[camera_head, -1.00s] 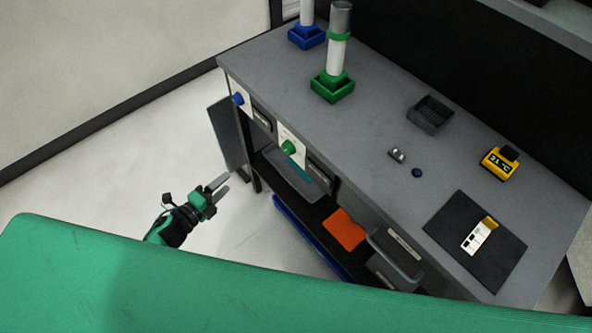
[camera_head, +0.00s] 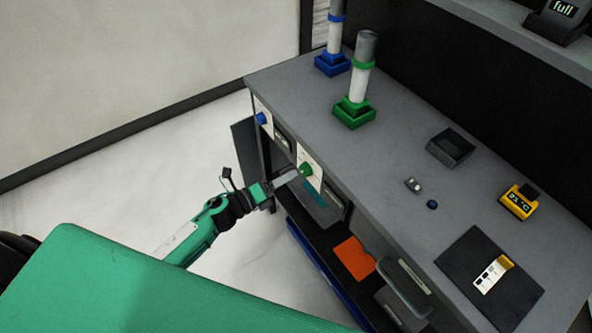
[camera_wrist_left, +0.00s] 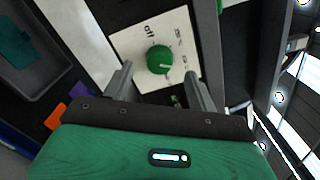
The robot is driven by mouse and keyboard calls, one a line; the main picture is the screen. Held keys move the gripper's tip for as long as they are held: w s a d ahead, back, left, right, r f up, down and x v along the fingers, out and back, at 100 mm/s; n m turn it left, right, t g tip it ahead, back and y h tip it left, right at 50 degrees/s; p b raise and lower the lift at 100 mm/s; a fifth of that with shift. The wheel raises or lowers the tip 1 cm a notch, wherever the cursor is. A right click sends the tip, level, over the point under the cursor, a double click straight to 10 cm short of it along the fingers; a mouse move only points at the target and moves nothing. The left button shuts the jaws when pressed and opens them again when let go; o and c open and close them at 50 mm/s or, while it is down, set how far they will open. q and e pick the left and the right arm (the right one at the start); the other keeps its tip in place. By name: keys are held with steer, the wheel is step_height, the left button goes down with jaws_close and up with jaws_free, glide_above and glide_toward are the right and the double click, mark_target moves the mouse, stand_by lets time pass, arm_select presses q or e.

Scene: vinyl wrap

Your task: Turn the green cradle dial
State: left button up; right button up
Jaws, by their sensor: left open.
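The green dial (camera_head: 305,169) sits on a white plate on the front of the grey bench. In the left wrist view the green dial (camera_wrist_left: 158,60) is round with a white pointer line, and the plate around it (camera_wrist_left: 128,45) reads "off" with other marks too small to read. My left gripper (camera_head: 290,178) is close in front of the dial. In the left wrist view its two open fingers (camera_wrist_left: 160,80) stand to the left and right of the dial, apart from it. The green cradle (camera_head: 354,113) stands on the bench top and holds a white and grey roll upright. My right gripper is not in view.
A blue dial (camera_head: 262,118) is on the bench front to the left, below a blue cradle (camera_head: 332,65). An open flap (camera_head: 247,160) and a grey bin (camera_head: 318,207) are near my left arm. A yellow temperature display (camera_head: 519,202) stands on the bench top.

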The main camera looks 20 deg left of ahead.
mark_target(301, 170)
arm_select(q)
steer(key=shift+x, duration=2.05)
steer(key=shift+c, duration=0.2)
steer(key=c, duration=0.9)
